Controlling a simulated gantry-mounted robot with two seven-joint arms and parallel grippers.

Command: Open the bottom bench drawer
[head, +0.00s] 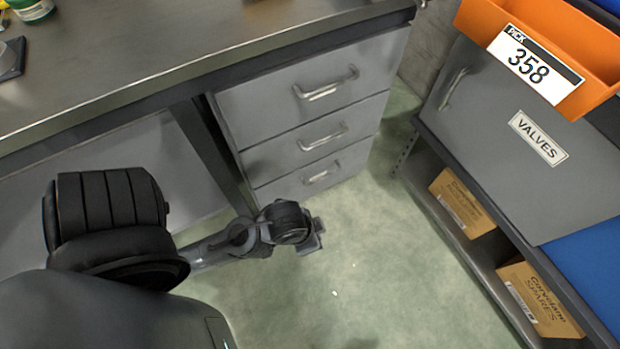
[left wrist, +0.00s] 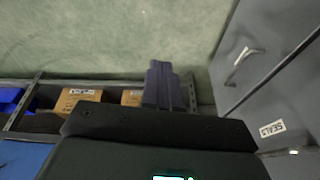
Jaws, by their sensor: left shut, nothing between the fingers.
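The grey bench (head: 200,50) has a stack of three drawers, all shut. The bottom drawer (head: 285,187) is lowest, near the floor, with a bar handle (head: 323,173). My left gripper (head: 316,236) is below and in front of the bottom drawer in the head view, apart from its handle. My right gripper is not in view.
An orange bin (head: 560,45) marked 358 sits above a grey panel labelled VALVES (head: 540,140) at right. Cardboard boxes (head: 463,202) stand on the lower shelf. Green floor (head: 370,250) between bench and shelf is clear. The left wrist view shows a grey front with a handle (left wrist: 243,60).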

